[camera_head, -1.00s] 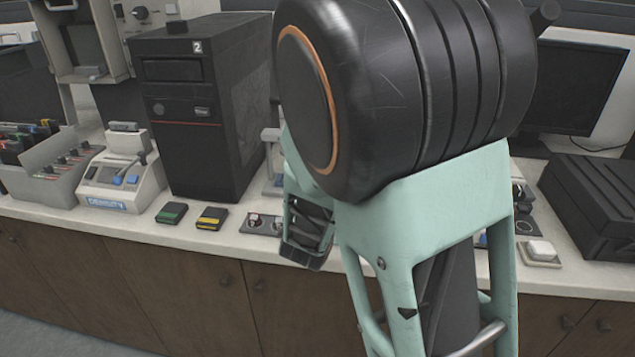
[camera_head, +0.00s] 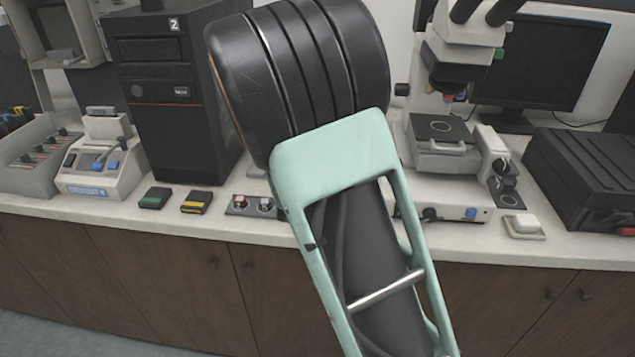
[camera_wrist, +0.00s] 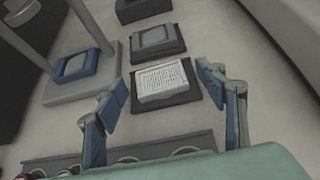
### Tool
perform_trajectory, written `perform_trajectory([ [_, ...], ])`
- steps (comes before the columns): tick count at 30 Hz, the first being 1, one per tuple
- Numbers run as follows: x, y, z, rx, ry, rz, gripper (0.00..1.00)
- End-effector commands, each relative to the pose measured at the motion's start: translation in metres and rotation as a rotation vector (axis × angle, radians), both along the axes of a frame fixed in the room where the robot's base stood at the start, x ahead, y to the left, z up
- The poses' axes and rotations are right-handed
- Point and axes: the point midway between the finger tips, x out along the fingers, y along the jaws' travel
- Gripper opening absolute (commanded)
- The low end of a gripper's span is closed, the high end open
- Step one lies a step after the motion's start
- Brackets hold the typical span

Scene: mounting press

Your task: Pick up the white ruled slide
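The white ruled slide (camera_wrist: 161,80) shows in the wrist view as a pale block with dark lines on its top. It rests on a dark flat pad (camera_wrist: 166,98). My gripper (camera_wrist: 162,92) is open and empty, with one blue-padded finger toward each side of the slide. I cannot tell how high the fingertips are above it. In the head view my arm blocks part of the counter, and neither the gripper nor the slide can be made out there.
In the wrist view, a grey block on a dark pad (camera_wrist: 157,40) lies beyond the slide, and a blue-edged block (camera_wrist: 77,66) lies left. A panel with round parts (camera_wrist: 125,158) is nearer. In the head view, a microscope (camera_head: 455,50) and black tower (camera_head: 165,120) stand on the counter.

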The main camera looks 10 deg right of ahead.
Motion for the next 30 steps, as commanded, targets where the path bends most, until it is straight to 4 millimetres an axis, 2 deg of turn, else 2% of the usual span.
perform_trajectory([
  [1, 0.0, 0.0, 0.0, 0.0, 0.0, 0.0, 0.57],
  [11, 0.0, 0.0, 0.0, 0.0, 0.0, 0.0, 0.22],
  [22, 0.0, 0.001, 0.005, 0.0, -0.001, 0.0, 0.22],
  [30, 0.004, 0.005, 0.029, 0.001, 0.0, -0.003, 0.22],
])
